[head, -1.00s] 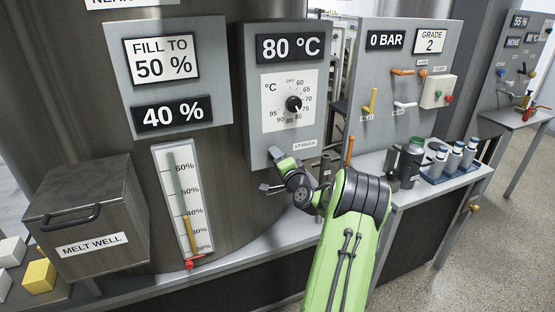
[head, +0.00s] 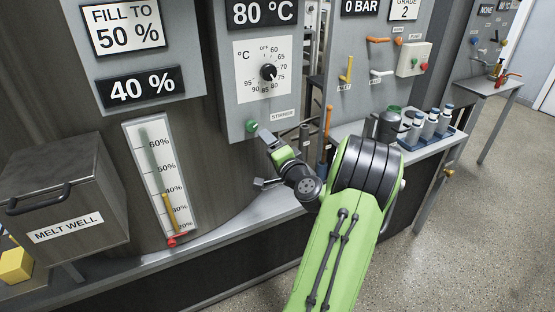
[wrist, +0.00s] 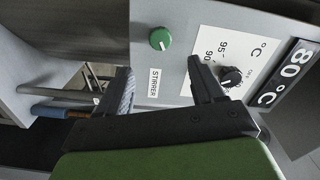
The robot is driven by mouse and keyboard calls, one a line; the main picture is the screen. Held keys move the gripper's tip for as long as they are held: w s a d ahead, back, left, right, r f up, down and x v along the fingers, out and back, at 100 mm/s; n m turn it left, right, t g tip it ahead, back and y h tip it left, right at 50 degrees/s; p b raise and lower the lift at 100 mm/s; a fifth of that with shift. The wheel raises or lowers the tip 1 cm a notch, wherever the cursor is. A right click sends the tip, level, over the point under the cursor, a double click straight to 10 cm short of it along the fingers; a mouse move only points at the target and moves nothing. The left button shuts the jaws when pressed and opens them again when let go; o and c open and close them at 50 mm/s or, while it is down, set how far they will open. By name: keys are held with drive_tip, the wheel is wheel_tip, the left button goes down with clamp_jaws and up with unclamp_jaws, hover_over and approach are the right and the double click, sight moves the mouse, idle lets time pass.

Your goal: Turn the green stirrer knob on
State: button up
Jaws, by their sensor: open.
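The green stirrer knob (head: 252,126) sits at the lower left of the grey temperature panel (head: 228,95), beside the STIRRER label (head: 283,115). In the wrist view the knob (wrist: 160,39) is round with a short white mark, and it lies beyond and between the fingertips. My gripper (head: 264,160) is just below and right of the knob in the head view. In the wrist view its two dark fingers (wrist: 160,72) are spread apart and empty. They look apart from the knob.
A black temperature dial (head: 268,72) is above the knob, close to one finger in the wrist view. An orange-handled rod (head: 327,120) and a dark jug (head: 388,125) stand to the right. The melt well box (head: 60,190) is at the left.

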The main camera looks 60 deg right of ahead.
drive_tip(key=b+v, duration=0.1)
drive_tip(key=v, duration=0.4)
drive_tip(key=shift+s+a, duration=0.1)
drive_tip(key=shift+s, duration=0.05)
drive_tip(key=w+a+r+n+g+y+p, duration=0.15)
drive_tip(key=w+a+n+y, duration=0.3)
drive_tip(key=a, duration=0.45)
drive_tip(key=w+a+n+y+p, duration=0.2)
drive_tip(key=w+a+n+y, duration=0.3)
drive_tip(key=a, duration=0.4)
drive_tip(key=a+r+n+g+y+p, duration=0.15)
drive_tip(key=a+n+g, duration=0.35)
drive_tip(key=a, duration=0.8)
drive_tip(key=s+a+r+n+g+h+p, duration=0.1)
drive_tip(key=s+a+r+n+p, duration=0.1)
drive_tip(key=s, duration=0.7)
drive_tip(key=s+a+r+n+g+p, duration=0.2)
drive_tip(key=s+a+r+n+p, duration=0.1)
drive_tip(key=s, duration=0.6)
drive_tip(key=a+n, duration=0.1)
drive_tip(key=a, duration=0.1)
drive_tip(key=shift+s+a+r+h, duration=0.2)
drive_tip(key=shift+a+h, duration=0.15)
drive_tip(key=shift+h, duration=0.05)
